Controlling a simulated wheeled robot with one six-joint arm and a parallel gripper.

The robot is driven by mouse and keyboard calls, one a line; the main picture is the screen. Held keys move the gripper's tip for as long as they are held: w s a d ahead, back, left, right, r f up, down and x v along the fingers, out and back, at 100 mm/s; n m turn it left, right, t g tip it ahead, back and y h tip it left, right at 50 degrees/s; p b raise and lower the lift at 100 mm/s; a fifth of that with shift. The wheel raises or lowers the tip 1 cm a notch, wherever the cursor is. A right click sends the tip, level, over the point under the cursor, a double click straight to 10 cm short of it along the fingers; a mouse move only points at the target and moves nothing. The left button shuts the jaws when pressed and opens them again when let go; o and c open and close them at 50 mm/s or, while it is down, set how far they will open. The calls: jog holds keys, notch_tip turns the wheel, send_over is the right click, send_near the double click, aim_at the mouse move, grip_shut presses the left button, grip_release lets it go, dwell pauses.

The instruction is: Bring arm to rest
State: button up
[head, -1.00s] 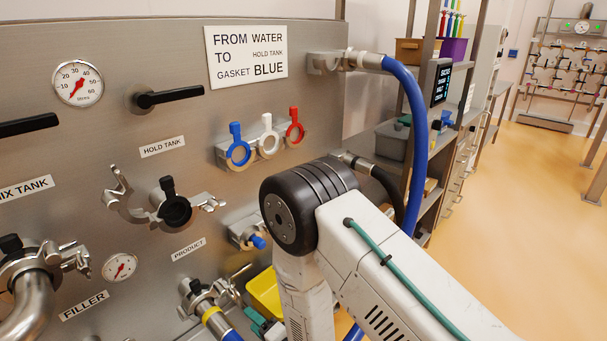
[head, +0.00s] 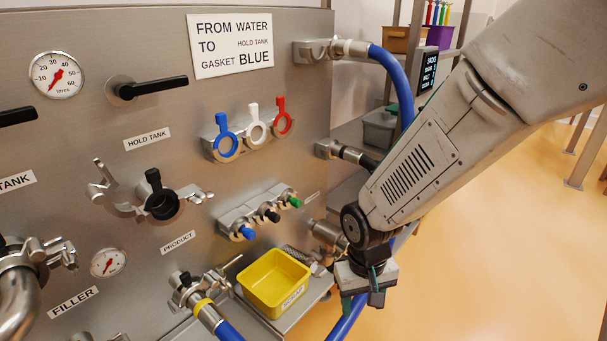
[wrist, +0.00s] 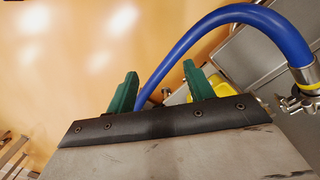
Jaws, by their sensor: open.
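My gripper (head: 362,303) hangs low at the right side of the steel panel (head: 105,60), just right of the yellow bin (head: 274,283). In the wrist view its two green fingers (wrist: 160,92) stand wide apart with nothing held between them. A blue hose (wrist: 205,32) passes behind and beyond the fingers. My arm comes down from the upper right and hides part of the shelving and the hose in the head view.
Gaskets hang on a panel rack (head: 255,133); small plugs sit on a lower rack (head: 262,212). The HOLD TANK port (head: 160,203) has an open clamp. A yellow-banded hose end (head: 205,306) joins the lower port. Open orange floor (head: 480,270) lies at right.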

jog(key=s+d+r+m+t, duration=0.1)
jog(key=s+d+r, duration=0.6)
jog(key=r, duration=0.4)
jog(key=s+d+r+m, duration=0.1)
jog(key=s+d+r, duration=0.6)
jog(key=r, duration=0.4)
jog(key=shift+s+d+t, duration=0.35)
jog(key=shift+s+t, duration=0.05)
